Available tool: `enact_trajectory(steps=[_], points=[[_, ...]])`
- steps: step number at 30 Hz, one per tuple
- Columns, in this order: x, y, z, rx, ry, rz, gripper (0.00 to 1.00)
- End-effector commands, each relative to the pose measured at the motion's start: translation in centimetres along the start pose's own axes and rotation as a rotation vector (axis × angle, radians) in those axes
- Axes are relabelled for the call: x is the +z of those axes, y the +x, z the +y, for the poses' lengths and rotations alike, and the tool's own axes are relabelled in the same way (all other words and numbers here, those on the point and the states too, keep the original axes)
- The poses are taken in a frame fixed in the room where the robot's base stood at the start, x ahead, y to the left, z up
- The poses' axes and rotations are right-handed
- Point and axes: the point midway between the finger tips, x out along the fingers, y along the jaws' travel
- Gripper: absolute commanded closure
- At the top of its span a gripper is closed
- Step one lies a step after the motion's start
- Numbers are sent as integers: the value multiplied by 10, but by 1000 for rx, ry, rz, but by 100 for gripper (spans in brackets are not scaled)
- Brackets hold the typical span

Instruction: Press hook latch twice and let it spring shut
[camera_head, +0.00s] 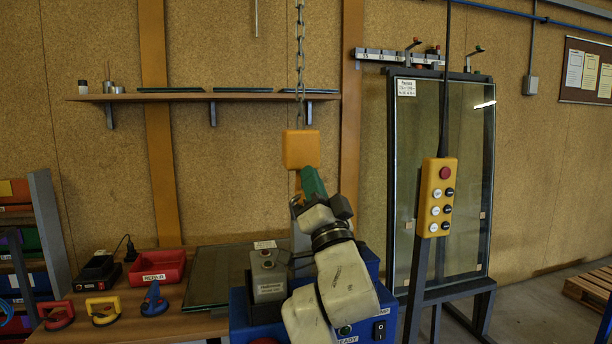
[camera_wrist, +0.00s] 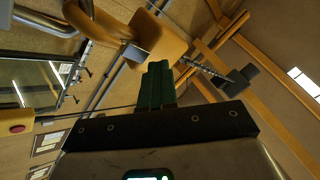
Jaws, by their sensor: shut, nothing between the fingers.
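A yellow hook block (camera_head: 301,149) hangs on a chain (camera_head: 299,60). It shows large near the top of the wrist view (camera_wrist: 160,38). A curved grey metal hook (camera_wrist: 50,18) shows at the upper left there, with a small grey plate (camera_wrist: 134,53) by the block that may be the latch. My gripper (camera_head: 308,170) has green fingers, shut and empty, pointing up just below the block. In the wrist view its fingertips (camera_wrist: 158,66) appear close to the block and plate; I cannot tell whether they touch. In the head view my arm hides most of the hook.
A yellow control pendant (camera_head: 438,197) hangs at right before a framed glass pane (camera_head: 462,150). A bench (camera_head: 185,325) at lower left holds a red tray (camera_head: 157,267) and suction cups. A grey button box (camera_head: 268,275) stands beside my arm. A shelf (camera_head: 180,97) crosses the wall.

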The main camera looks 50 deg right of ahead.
Motion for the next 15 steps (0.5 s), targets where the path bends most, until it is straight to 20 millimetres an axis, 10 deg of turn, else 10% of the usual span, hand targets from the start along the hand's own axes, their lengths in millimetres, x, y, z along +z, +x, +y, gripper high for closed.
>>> enact_trajectory(steps=[15], points=[[-6, -11, -7, 1, 0, -1, 100]])
